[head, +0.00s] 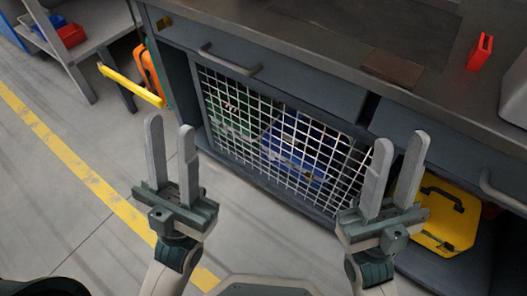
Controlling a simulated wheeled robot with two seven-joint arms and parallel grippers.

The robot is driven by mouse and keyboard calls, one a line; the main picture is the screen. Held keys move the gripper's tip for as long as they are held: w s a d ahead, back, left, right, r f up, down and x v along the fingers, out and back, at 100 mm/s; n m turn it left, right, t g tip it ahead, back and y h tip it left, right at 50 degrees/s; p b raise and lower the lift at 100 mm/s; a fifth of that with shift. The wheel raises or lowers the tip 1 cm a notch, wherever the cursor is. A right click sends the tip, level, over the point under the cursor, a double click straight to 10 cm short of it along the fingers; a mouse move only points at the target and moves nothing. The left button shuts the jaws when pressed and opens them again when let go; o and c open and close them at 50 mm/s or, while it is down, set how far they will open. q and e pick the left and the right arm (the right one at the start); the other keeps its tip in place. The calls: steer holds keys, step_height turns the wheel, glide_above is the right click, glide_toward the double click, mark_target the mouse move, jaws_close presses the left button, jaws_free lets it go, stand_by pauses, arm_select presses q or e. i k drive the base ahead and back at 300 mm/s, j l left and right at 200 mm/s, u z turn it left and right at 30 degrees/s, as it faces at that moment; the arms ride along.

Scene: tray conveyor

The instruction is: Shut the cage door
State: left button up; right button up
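The cage door (262,134) is a white wire mesh panel in a dark frame, low in the front of the workbench. It spans the bay beneath the left drawer. I cannot tell whether it is fully shut or slightly ajar. Green and blue items show behind the mesh. My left gripper (170,125) is open and empty, to the left of the door in the picture. My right gripper (401,141) is open and empty, at the door's right side, and its fingers overlap the right edge area in view. Neither gripper visibly touches the door.
The workbench top (330,35) holds a red container (480,52). A yellow case (446,220) sits in the bay right of the door. A yellow bar (130,85) juts out near an orange item (150,70) at left. The floor (60,190) is clear.

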mark_target(194, 61)
steer(key=j+u, duration=0.85)
steer(key=i+j+u, duration=0.2)
steer(key=u, duration=0.2)
steer(key=j, duration=0.1)
